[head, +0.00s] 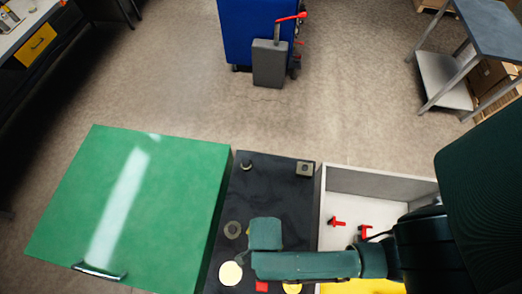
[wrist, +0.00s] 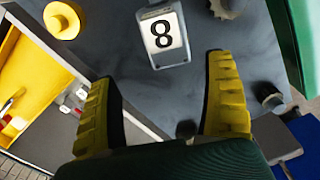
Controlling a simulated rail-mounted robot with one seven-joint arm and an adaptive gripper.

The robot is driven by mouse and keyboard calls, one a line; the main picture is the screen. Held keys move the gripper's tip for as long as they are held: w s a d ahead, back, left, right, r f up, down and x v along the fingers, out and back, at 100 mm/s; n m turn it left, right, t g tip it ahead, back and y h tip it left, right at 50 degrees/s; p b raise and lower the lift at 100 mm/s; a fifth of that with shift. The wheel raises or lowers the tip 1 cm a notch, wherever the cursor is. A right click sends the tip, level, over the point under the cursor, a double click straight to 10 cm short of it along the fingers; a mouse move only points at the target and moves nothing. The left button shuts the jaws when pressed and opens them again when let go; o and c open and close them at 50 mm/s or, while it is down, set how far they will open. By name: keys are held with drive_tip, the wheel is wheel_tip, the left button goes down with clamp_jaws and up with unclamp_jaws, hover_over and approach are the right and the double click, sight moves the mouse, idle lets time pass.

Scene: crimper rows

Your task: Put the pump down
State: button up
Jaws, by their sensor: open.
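My gripper (wrist: 165,85) is open in the wrist view, its two yellow ribbed fingers wide apart with nothing between the tips. In the head view my arm and gripper (head: 265,235) reach over the dark table top (head: 270,190) from the right. A grey block with a white label "8" (wrist: 162,35) stands on that top, just beyond the fingertips in the wrist view. I cannot tell for sure which thing is the pump. A grey block with a round hole (head: 305,169) sits at the far right corner. A dark cylindrical part (head: 246,165) stands at the far left.
A green case (head: 140,200) borders the top on the left. A pale bin (head: 335,190) with red parts (head: 337,221) is on the right. A yellow ring (wrist: 62,20) and a toothed round part (wrist: 225,8) also lie on the top.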

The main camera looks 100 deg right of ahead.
wheel_tip(320, 180, down, 7)
drive_tip(key=shift+w+f+b, duration=0.1)
drive_tip(key=shift+b, duration=0.25)
drive_tip(key=f, duration=0.5)
drive_tip(key=shift+d+f, duration=0.2)
drive_tip(key=shift+d, duration=0.1)
drive_tip(key=c, duration=1.3)
drive_tip(key=shift+w+r, duration=0.1)
drive_tip(key=shift+r, duration=0.05)
drive_tip(key=shift+c, duration=0.3)
